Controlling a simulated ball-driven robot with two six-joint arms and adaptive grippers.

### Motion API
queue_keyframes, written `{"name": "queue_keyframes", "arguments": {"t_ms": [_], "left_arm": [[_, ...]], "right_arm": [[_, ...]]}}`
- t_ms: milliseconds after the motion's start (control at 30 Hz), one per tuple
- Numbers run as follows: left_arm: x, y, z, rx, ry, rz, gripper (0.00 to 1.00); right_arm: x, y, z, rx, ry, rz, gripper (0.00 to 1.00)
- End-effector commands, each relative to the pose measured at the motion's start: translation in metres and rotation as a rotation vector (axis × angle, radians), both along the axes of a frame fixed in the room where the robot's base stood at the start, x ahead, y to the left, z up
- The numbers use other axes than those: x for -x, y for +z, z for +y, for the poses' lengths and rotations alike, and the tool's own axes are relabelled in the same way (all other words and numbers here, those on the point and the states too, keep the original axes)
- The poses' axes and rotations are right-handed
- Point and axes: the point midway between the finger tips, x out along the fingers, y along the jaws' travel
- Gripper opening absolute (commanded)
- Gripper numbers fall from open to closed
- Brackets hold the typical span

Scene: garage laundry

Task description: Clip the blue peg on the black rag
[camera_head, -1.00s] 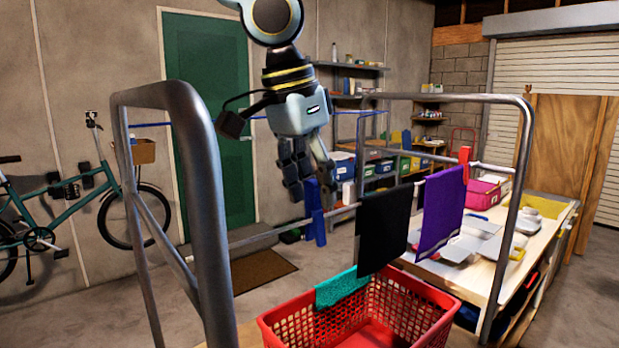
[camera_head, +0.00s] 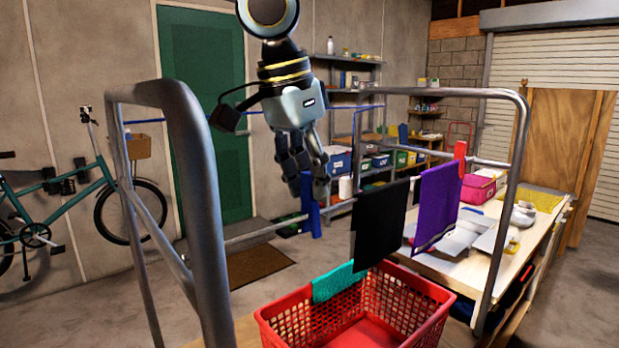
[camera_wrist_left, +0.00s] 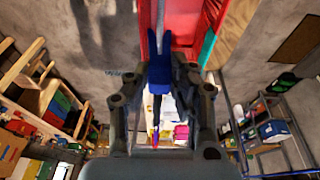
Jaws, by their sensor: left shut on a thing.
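The black rag (camera_head: 379,226) hangs over the thin rail (camera_head: 252,236) of the drying rack. My left gripper (camera_head: 308,190) is above and left of the rag, fingers pointing down, close to the rail. It is shut on the blue peg (camera_head: 306,187); the peg also shows between the fingers in the left wrist view (camera_wrist_left: 159,74). The peg appears apart from the rag. In the wrist view the peg lines up with the rail; whether it touches the rail cannot be told. My right gripper is not in view.
A purple rag (camera_head: 437,205) hangs to the right, with a red peg (camera_head: 461,152) on the rail beside it. A red basket (camera_head: 276,328) with a teal cloth (camera_head: 338,283) on its rim stands below. The rack's grey tube frames (camera_head: 203,220) rise at both ends.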

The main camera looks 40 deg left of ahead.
Motion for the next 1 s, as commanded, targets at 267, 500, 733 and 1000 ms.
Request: {"name": "queue_keyframes", "arguments": {"t_ms": [267, 500, 733, 1000], "left_arm": [[0.000, 0.019, 0.000, 0.000, 0.000, -0.001, 0.00], [-0.001, 0.029, 0.000, -0.001, 0.002, -0.003, 0.00], [-0.001, 0.042, 0.000, -0.002, 0.000, -0.003, 0.00], [0.000, 0.049, 0.000, -0.001, -0.001, -0.001, 0.00]], "right_arm": [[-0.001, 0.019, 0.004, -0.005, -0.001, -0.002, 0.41], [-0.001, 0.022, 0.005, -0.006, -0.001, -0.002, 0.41], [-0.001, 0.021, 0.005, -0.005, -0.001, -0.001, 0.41], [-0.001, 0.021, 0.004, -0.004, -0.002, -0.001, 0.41]]}}
